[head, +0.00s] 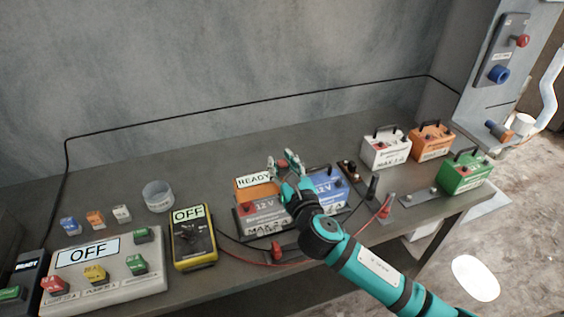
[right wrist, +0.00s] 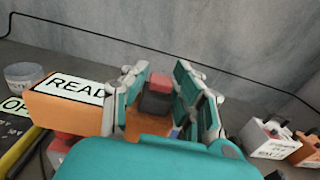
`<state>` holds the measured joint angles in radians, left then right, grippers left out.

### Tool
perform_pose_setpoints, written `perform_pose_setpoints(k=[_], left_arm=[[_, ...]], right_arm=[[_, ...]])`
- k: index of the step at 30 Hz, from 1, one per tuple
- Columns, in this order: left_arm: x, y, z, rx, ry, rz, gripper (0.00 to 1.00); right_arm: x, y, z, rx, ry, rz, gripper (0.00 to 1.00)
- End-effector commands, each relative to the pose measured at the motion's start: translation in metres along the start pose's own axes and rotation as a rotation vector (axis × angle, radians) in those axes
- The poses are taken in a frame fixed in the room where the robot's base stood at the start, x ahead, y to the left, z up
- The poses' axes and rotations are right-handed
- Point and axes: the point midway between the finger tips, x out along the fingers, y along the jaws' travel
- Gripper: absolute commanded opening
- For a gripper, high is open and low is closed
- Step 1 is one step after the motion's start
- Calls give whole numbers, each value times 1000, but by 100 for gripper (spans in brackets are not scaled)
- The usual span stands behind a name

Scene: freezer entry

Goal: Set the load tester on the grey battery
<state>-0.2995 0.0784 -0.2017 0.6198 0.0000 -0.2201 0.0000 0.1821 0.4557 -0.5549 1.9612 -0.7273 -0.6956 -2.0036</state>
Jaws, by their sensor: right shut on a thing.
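The load tester (head: 257,191) is an orange box with a white READY display. It also shows in the right wrist view (right wrist: 66,105), partly behind the fingers. My right gripper (head: 286,163) is shut on it at its right part; in the right wrist view the fingers (right wrist: 160,95) stand either side of a black block with a red top. The grey battery (head: 267,211), marked 12 V, is directly below the tester in the head view. Whether the two touch I cannot tell. The blue battery (head: 329,187) stands to the right, partly behind my arm. My left gripper is not in view.
A yellow meter (head: 193,238) reading OFF and a control box (head: 105,262) with coloured switches are at left. A clear cup (head: 158,196) stands behind. White (head: 386,150), orange (head: 432,141) and green (head: 465,173) batteries are at right. Cables run near the front edge.

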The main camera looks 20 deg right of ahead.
Motion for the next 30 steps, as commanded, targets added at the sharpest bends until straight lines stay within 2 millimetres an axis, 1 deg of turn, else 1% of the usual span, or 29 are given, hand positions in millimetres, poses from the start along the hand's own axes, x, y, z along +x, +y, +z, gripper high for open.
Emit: perform_pose_setpoints(k=[1,14,24,30], left_arm=[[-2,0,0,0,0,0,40],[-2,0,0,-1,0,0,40],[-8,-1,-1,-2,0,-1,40],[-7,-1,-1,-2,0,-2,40]], right_arm=[[0,0,3,1,-4,1,0],[0,0,2,1,-5,1,0],[0,0,3,1,-5,1,0],[0,0,2,1,-5,1,0]])
